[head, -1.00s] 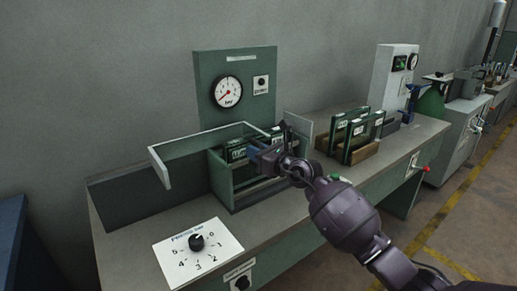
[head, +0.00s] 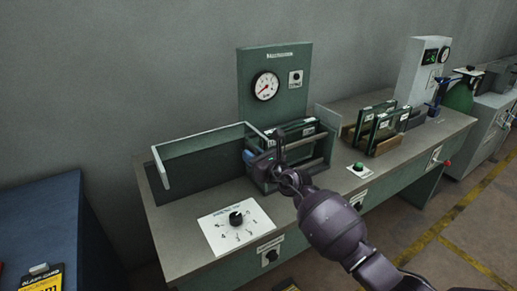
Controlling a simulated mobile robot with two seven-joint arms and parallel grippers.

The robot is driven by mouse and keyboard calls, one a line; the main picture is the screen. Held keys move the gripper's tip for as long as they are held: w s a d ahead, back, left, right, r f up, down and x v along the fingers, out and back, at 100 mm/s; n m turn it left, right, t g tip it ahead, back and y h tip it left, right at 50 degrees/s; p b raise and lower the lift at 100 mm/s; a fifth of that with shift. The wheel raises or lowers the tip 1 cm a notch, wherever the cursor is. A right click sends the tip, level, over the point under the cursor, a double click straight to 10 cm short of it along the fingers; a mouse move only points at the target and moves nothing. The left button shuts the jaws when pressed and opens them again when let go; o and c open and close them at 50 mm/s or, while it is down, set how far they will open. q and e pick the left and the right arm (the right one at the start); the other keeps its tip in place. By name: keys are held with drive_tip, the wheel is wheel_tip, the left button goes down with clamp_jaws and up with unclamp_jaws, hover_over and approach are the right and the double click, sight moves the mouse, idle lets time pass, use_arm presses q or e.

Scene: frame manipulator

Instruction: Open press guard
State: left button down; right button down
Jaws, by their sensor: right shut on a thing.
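The press (head: 318,146) is a green fixture with glass-like plates in it, below a green back panel (head: 245,90) with a pressure gauge (head: 265,86). The press guard (head: 163,168) is a clear panel in a pale frame, reaching left out from the press over the bench. My right gripper (head: 254,163) is at the guard's right end in front of the press, shut on what looks like the guard's blue handle (head: 248,156). The fingertips are small and partly hidden. My left gripper is out of view.
A pressing-time dial card (head: 218,233) lies at the bench's front left. A green button (head: 358,167) and a wooden rack (head: 378,149) with framed plates are right of the press. A blue cabinet (head: 45,215) stands left of the bench, across a gap.

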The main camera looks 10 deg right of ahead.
drive_tip(key=shift+s+a, duration=0.1)
drive_tip(key=shift+a, duration=0.15)
drive_tip(key=c, duration=1.1)
unclamp_jaws()
drive_tip(key=shift+o, duration=0.2)
drive_tip(key=v, duration=1)
drive_tip(key=shift+s+d+p, duration=0.3)
drive_tip(key=shift+p, duration=0.15)
